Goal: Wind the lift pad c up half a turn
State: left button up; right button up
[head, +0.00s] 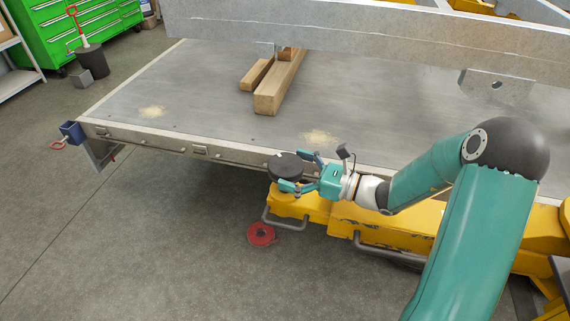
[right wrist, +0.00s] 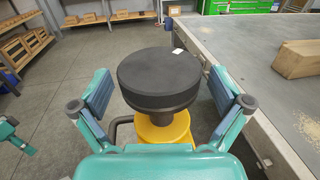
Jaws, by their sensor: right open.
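A lift pad (head: 286,167), a round black disc with a small white mark on top, stands on a yellow lift arm (head: 290,205) beside the trailer deck's front edge. It also shows in the right wrist view (right wrist: 158,80), on a dark stem above a yellow base. Which letter the pad bears cannot be read. My right gripper (head: 293,172) is open, with one finger on each side of the pad. In the right wrist view the fingers (right wrist: 160,95) stand apart from the pad, with a gap on both sides. My left gripper is not in the head view.
The flat trailer deck (head: 210,90) runs close beside the pad, with wooden beams (head: 279,82) on it. A grey metal beam (head: 370,35) crosses above the deck. A red ring-shaped item (head: 261,234) lies on the floor. A green tool cabinet (head: 85,28) stands at the back left.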

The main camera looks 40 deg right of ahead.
jog(key=shift+x, duration=0.8)
jog(key=shift+c, duration=0.3)
jog(key=c, duration=0.9)
jog(key=shift+n+g+y, duration=0.3)
jog(key=shift+n+y, duration=0.1)
jog(key=shift+y, duration=0.2)
jog(key=n+g+y+p, duration=0.2)
jog(key=n+g+y, duration=0.1)
jog(key=shift+g+y, duration=0.4)
jog(key=shift+f+n+g+y+p, duration=0.1)
jog(key=shift+n+g+y+p, duration=0.15)
jog(key=shift+n+g+y, duration=0.85)
jog(key=shift+n+g+y+p, duration=0.2)
jog(key=shift+n+g+y, duration=0.3)
jog(key=shift+n+g, duration=1.1)
jog(key=shift+g, duration=0.5)
jog(key=shift+o, duration=0.2)
